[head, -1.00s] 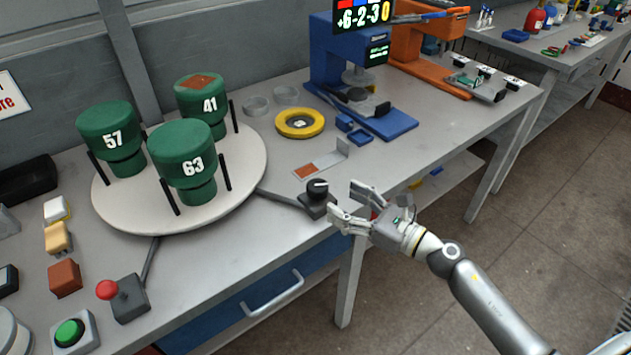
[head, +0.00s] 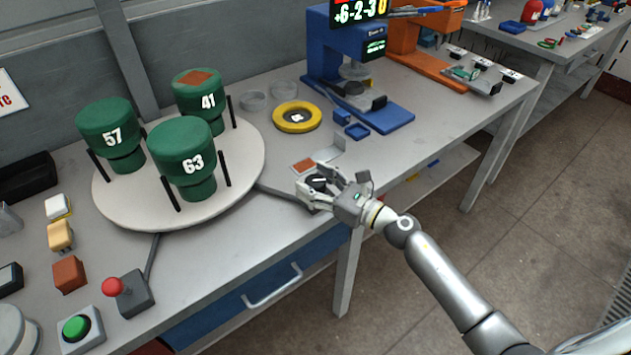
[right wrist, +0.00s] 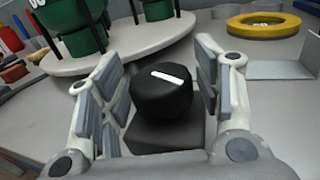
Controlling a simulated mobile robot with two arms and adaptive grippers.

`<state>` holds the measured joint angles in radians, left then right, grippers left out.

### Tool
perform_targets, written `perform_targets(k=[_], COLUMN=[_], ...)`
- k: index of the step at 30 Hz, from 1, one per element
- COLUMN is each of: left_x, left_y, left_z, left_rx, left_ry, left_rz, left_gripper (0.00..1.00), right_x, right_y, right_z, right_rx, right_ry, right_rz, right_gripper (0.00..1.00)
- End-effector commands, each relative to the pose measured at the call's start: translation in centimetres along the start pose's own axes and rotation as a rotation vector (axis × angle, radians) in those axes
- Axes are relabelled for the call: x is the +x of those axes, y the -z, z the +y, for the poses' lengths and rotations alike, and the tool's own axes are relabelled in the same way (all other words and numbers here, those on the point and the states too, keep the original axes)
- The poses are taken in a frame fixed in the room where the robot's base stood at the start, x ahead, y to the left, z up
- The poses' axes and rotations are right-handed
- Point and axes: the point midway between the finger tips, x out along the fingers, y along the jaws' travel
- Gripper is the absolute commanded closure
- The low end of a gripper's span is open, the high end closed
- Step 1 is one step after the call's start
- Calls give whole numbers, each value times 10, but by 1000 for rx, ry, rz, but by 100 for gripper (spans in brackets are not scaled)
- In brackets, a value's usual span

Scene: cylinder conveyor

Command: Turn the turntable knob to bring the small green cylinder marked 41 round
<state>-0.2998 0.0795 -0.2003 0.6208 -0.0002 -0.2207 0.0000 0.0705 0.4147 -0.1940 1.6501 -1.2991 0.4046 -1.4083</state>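The white round turntable (head: 240,173) carries three green cylinders, marked 57 (head: 108,130), 63 (head: 183,155) and 41 (head: 203,98). The cylinder marked 41 stands at the back right and has a brown patch on top. The black turntable knob (right wrist: 163,92) with a white line sits on a dark base near the table's front edge. My right gripper (head: 308,186) is open around the knob. In the right wrist view its fingers (right wrist: 160,85) stand on both sides of the knob, with gaps visible. My left gripper is not in view.
A yellow ring (head: 297,117) and a blue press (head: 350,70) stand behind the knob. A red-balled joystick (head: 128,294) and a green button (head: 77,328) are at the front left. An orange machine (head: 415,45) stands farther back right.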

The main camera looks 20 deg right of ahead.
Motion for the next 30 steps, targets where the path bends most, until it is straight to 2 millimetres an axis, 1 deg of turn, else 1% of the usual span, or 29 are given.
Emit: perform_targets(k=[1, 6, 7, 8, 14, 20, 30], left_x=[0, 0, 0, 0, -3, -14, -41], left_y=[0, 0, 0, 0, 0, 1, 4], left_z=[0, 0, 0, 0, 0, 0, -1], left_rx=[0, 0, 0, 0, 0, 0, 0], left_ry=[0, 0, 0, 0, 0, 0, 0], left_rz=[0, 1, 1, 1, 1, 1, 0], left_gripper=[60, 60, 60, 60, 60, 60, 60], right_x=[0, 0, 0, 0, 0, 0, 0], right_y=[0, 0, 0, 0, -1, -2, -3], right_z=[0, 0, 0, 0, 0, 1, 2], right_rx=[0, 0, 0, 0, 1, 3, 3], right_ry=[0, 0, 0, 0, 14, 87, 338], right_rz=[0, 0, 0, 0, 0, 2, 2], right_gripper=[52, 74, 78, 79, 79, 79, 79])
